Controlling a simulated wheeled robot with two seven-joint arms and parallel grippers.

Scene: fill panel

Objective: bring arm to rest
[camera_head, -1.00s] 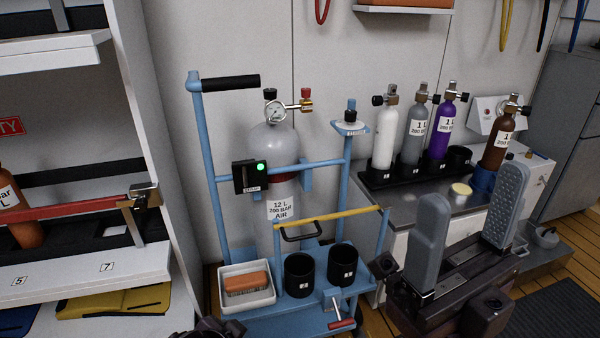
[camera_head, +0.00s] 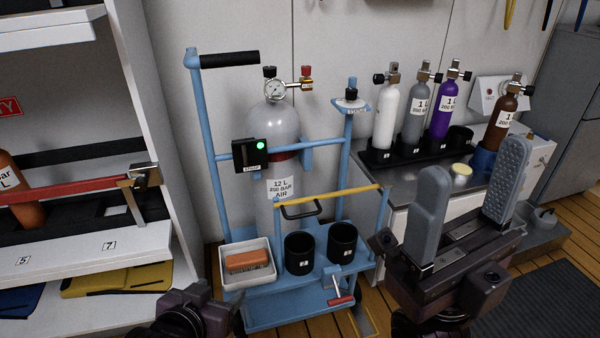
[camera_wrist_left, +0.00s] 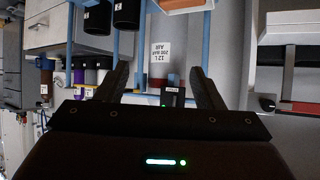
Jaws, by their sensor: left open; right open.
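My right gripper (camera_head: 473,160) is at the right of the head view. Its two grey padded fingers stand wide apart with nothing between them, in front of the side counter.
The blue cart (camera_head: 197,140) carries a grey cylinder (camera_head: 277,128), black cups and a white tray (camera_head: 229,276). Several small cylinders stand in a black rack on the counter (camera_head: 420,183) behind my right gripper. A white shelf (camera_head: 85,265) stands at the left.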

